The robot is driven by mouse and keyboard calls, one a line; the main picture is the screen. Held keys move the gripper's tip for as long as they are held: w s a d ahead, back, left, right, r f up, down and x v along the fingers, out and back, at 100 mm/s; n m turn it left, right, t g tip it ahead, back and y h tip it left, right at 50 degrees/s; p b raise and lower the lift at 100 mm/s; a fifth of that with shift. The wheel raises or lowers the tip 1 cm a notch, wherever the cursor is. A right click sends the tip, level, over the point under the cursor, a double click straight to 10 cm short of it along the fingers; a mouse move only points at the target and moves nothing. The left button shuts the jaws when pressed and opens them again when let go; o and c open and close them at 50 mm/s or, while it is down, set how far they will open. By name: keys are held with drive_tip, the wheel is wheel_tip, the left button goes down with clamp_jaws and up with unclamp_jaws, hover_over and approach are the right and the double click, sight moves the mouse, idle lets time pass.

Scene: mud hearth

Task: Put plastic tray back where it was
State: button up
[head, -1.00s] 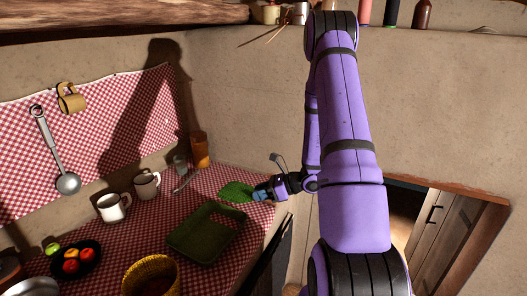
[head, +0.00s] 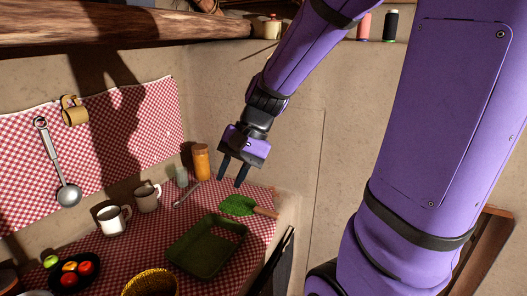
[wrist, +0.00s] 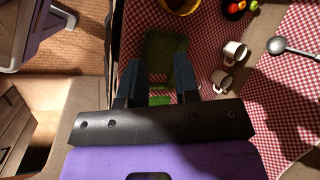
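The plastic tray (head: 207,246) is a dark green, shallow rectangular tray lying flat on the red-checked cloth near the counter's front edge. It also shows in the wrist view (wrist: 166,45), beyond my fingers. My gripper (head: 232,178) hangs in the air above the back part of the counter, fingers pointing down. Its two dark fingers are apart with nothing between them, as the wrist view (wrist: 158,66) also shows. It is apart from the tray.
A bright green, flat-headed utensil (head: 238,205) with a wooden handle lies behind the tray. White mugs (head: 113,221), a glass (head: 182,176), an orange jar (head: 201,162), a black fruit bowl (head: 75,273) and a yellow basket (head: 150,282) stand around.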

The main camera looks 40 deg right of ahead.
drive_tip(key=s+r+n+t+h, duration=0.4)
drive_tip(key=s+r+n, duration=0.4)
drive_tip(key=s, duration=0.2)
drive_tip(key=shift+a+r+h, duration=0.15)
drive_tip(key=shift+r+h, duration=0.2)
drive_tip(key=shift+h, duration=0.45)
